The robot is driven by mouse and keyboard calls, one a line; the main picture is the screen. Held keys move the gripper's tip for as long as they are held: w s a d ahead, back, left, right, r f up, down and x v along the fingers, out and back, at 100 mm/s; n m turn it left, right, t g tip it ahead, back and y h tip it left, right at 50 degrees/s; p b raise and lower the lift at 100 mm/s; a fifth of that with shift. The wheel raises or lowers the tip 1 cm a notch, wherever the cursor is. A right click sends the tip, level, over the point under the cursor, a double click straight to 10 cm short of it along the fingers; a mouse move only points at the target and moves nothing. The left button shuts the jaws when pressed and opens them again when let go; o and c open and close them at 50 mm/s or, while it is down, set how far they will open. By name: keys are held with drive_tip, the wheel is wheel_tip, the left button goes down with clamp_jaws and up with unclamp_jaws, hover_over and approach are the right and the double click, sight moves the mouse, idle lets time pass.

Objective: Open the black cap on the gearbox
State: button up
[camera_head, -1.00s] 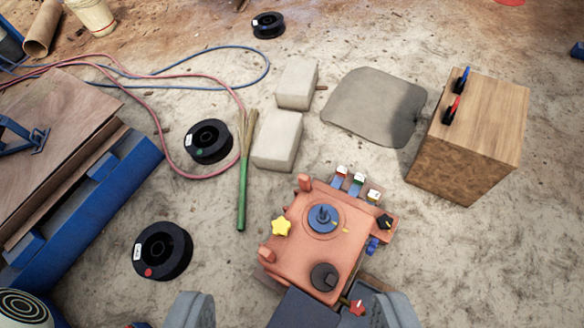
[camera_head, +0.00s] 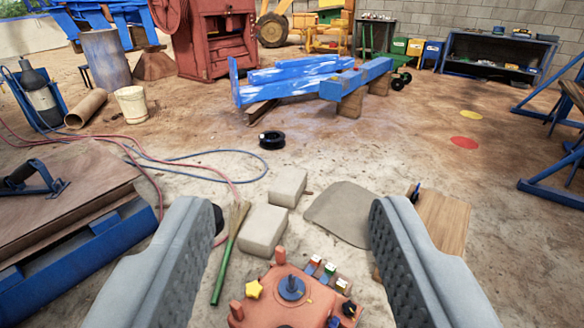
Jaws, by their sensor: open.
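The orange-red gearbox (camera_head: 270,300) sits on the ground at the bottom middle, cut off by the lower edge. The round black cap is not clearly visible now; the gearbox's near part lies outside the view. My gripper (camera_head: 295,215) is open and empty, its two grey fingers wide apart on either side of the gearbox in the picture.
Two pale blocks (camera_head: 262,229) and a green-handled brush (camera_head: 227,258) lie beyond the gearbox. A wooden box (camera_head: 440,222) is partly hidden behind the right finger. A blue-framed bench (camera_head: 75,262) stands left. Blue beams (camera_head: 300,80) and red machinery (camera_head: 215,40) stand farther back.

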drive_tip(key=w+f+m+g, duration=0.4)
drive_tip(key=w+f+g, duration=0.5)
drive_tip(key=w+f, duration=1.4)
drive_tip(key=w+f+m+g, duration=0.1)
drive_tip(key=f+g, duration=0.1)
drive_tip(key=f, duration=1.4)
drive_tip(key=w+f+m+g, duration=0.1)
drive_tip(key=w+f+g, duration=0.1)
drive_tip(key=f, duration=1.5)
drive_tip(key=w+f+m+g, duration=0.1)
drive_tip(key=f+g, duration=0.3)
drive_tip(key=f, duration=1.2)
drive_tip(key=shift+w+a+f, duration=0.15)
drive_tip(key=shift+w+f, duration=0.05)
drive_tip(key=shift+f, duration=0.1)
clamp_jaws()
